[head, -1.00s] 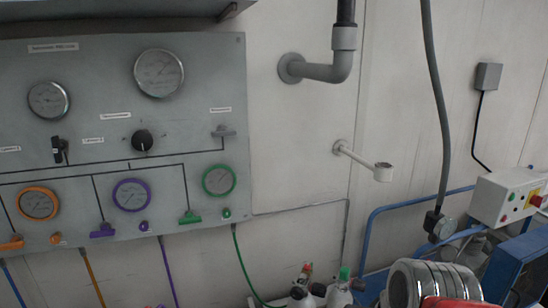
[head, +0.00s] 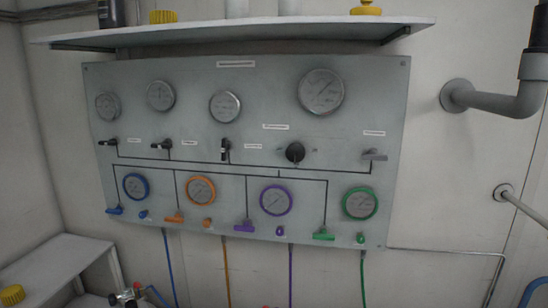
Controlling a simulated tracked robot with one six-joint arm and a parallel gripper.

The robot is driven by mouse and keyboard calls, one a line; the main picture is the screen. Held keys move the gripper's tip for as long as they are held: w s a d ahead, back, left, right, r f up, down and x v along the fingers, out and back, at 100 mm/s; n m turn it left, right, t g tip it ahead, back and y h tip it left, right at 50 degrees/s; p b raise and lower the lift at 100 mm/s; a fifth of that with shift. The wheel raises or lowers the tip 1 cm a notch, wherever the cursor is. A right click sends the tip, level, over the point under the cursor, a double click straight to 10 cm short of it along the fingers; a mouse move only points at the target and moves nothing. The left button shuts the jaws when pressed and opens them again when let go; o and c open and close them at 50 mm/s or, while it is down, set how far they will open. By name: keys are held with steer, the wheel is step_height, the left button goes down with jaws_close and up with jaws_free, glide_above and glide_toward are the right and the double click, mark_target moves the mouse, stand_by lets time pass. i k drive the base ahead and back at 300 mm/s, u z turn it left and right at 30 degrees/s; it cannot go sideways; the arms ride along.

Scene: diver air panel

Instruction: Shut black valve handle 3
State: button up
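A grey panel (head: 160,85) hangs on the wall in the head view. Several small black valve handles sit in its middle row. The first black handle (head: 108,142) and the second black handle (head: 162,145) lie about level. The third black handle (head: 226,151) from the left stands upright, and it appears to be handle 3. The labels are too small to read. A round black knob (head: 295,152) and a grey handle (head: 375,154) sit further right. My gripper is not in view.
A white shelf (head: 240,32) juts out above the panel. Blue, orange, purple and green gauges and levers line the panel's lower row, with hoses below. A grey pipe elbow (head: 490,102) stands out at right. A white bench (head: 60,262) is at lower left.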

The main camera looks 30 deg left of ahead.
mark_target(225, 146)
steer(key=z, duration=0.05)
steer(key=k, duration=0.5)
steer(key=u, duration=2.15)
steer(key=i, duration=0.75)
steer(key=u, duration=0.05)
